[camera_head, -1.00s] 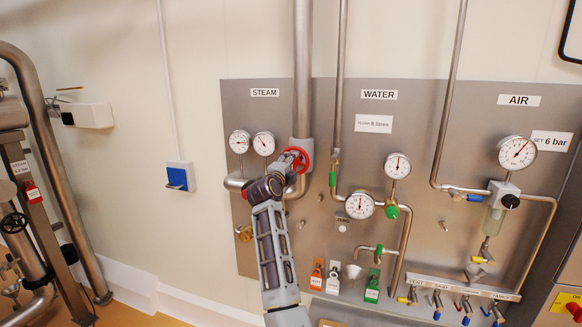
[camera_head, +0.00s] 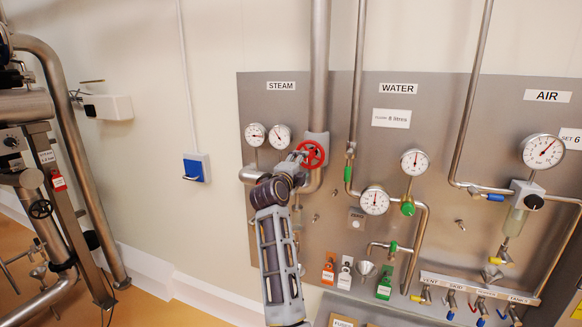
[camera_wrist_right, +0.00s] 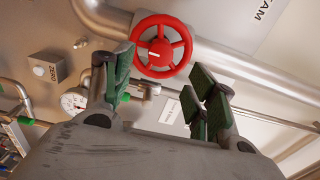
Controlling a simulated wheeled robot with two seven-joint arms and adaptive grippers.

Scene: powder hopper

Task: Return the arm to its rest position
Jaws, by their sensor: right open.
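My right arm rises from the bottom of the head view, with its gripper (camera_head: 297,158) up by the steam pipework. In the right wrist view my right gripper (camera_wrist_right: 165,80) shows its green-padded fingers spread, with nothing between them. The red steam handwheel (camera_head: 312,154) is just right of the gripper in the head view. In the wrist view the red handwheel (camera_wrist_right: 161,46) lies beyond the fingertips, apart from them as far as I can tell. My left gripper is not in view.
A steel panel (camera_head: 335,235) carries steam, water and air pipes, gauges and small valves around the arm. A blue switch box (camera_head: 196,168) hangs on the bare wall to the left. Pipework and a frame (camera_head: 75,180) stand at far left, with open floor between.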

